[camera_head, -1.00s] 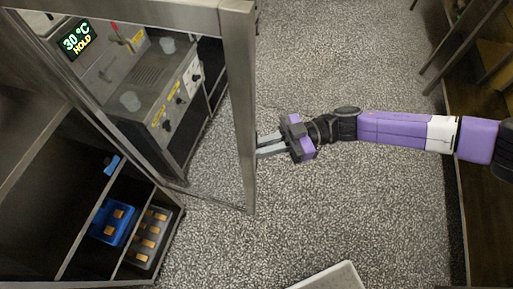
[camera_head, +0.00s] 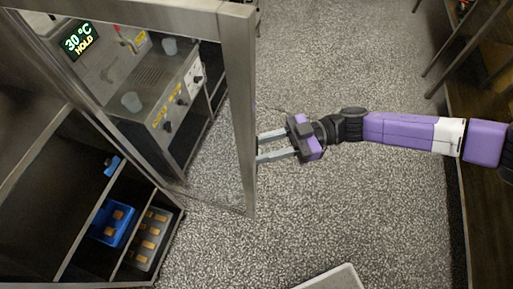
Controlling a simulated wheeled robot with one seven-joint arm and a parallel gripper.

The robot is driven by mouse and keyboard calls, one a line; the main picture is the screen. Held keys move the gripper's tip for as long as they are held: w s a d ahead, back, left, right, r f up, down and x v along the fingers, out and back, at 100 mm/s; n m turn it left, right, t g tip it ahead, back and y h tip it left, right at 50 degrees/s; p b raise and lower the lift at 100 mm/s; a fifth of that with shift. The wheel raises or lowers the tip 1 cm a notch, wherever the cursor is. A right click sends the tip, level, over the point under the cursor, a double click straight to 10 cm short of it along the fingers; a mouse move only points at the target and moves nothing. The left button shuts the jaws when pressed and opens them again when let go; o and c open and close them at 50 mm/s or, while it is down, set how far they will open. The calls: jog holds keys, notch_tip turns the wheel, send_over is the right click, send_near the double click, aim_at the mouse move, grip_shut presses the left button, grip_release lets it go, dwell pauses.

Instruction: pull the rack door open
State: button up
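The rack door (camera_head: 240,110) is a metal frame around a clear pane. It stands swung out from the rack (camera_head: 60,150), which is the dark shelved cabinet at the left. My gripper (camera_head: 262,148) is at the right of the door's outer upright. Its two fingers point left at that upright and are spread apart with nothing seen between them. The fingertips are at or very close to the upright; I cannot tell whether they touch it. No handle can be made out.
A blue tray (camera_head: 103,236) and a dark tray (camera_head: 136,262), both with small brown pieces, sit in the rack. A machine with a green display (camera_head: 76,38) shows through the pane. A pale slab edge (camera_head: 335,278) is at the bottom. Speckled floor (camera_head: 330,60) is clear around my arm.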

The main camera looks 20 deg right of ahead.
jog(key=d+b, duration=0.1)
jog(key=d, duration=0.5)
jog(key=shift+s+d, duration=0.25)
jog(key=shift+d, duration=0.05)
